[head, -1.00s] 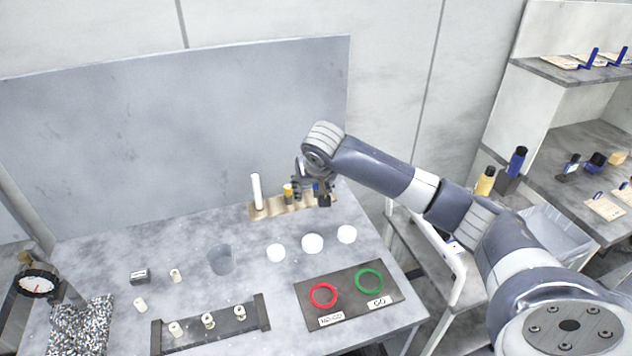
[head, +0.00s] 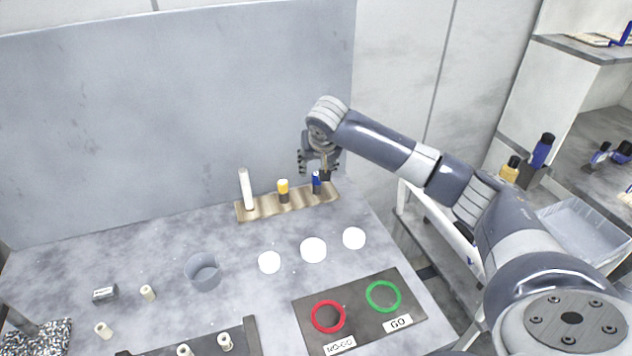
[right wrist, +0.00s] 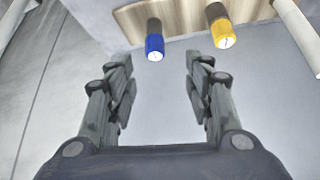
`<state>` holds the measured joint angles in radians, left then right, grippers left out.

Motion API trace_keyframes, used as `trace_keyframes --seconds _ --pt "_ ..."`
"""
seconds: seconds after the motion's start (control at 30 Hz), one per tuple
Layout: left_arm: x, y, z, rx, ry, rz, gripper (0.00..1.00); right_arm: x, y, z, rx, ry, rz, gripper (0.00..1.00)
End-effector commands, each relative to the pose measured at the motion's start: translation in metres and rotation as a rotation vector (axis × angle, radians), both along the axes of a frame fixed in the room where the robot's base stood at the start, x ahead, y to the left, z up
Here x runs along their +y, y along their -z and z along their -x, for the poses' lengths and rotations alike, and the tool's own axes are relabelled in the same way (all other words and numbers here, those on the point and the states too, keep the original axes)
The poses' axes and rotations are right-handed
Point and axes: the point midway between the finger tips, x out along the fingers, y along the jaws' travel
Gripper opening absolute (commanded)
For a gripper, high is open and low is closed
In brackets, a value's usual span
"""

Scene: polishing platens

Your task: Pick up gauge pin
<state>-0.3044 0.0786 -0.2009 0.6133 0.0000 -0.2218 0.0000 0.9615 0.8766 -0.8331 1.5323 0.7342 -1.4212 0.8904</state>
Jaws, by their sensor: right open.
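Two short gauge pins stand in a wooden rack (head: 262,208) at the back of the bench: one with a blue cap (head: 316,179) and one with a yellow cap (head: 283,187). My right gripper (head: 316,168) is open and empty, close to the blue-capped pin at the rack's right end. In the right wrist view, the blue cap (right wrist: 155,46) lies beyond the gap between the open fingertips (right wrist: 159,64), apart from both. The yellow cap (right wrist: 222,35) lies just beyond the right finger. My left gripper is not in view.
A white rod (head: 246,190) stands at the rack's left end. Several white discs, a clear cup (head: 202,272) and a dark plate (head: 362,320) with red and green rings lie in front. A grey panel (head: 170,110) rises behind the bench.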

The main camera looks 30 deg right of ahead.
Motion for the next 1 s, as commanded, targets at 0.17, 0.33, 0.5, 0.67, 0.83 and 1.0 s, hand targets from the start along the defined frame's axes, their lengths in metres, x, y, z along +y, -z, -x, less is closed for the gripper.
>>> trace_keyframes --seconds 0.17,0.33,0.5,0.67,0.83,1.0 --pt "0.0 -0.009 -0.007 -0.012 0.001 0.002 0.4 -0.007 0.022 -0.014 0.003 0.0 0.001 0.48" --pt "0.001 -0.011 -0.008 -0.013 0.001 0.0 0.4 -0.01 0.035 -0.02 0.002 -0.001 0.001 0.48" --pt "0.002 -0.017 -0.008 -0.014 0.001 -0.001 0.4 -0.015 0.043 -0.025 0.003 0.0 0.001 0.48" --pt "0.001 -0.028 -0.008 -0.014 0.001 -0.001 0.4 -0.024 0.059 -0.033 0.004 0.0 0.002 0.48" --pt "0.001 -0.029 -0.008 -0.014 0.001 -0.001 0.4 -0.027 0.075 -0.042 0.002 0.0 0.0 0.48" --pt "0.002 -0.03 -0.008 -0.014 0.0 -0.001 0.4 -0.029 0.08 -0.044 0.001 -0.001 0.002 0.48"
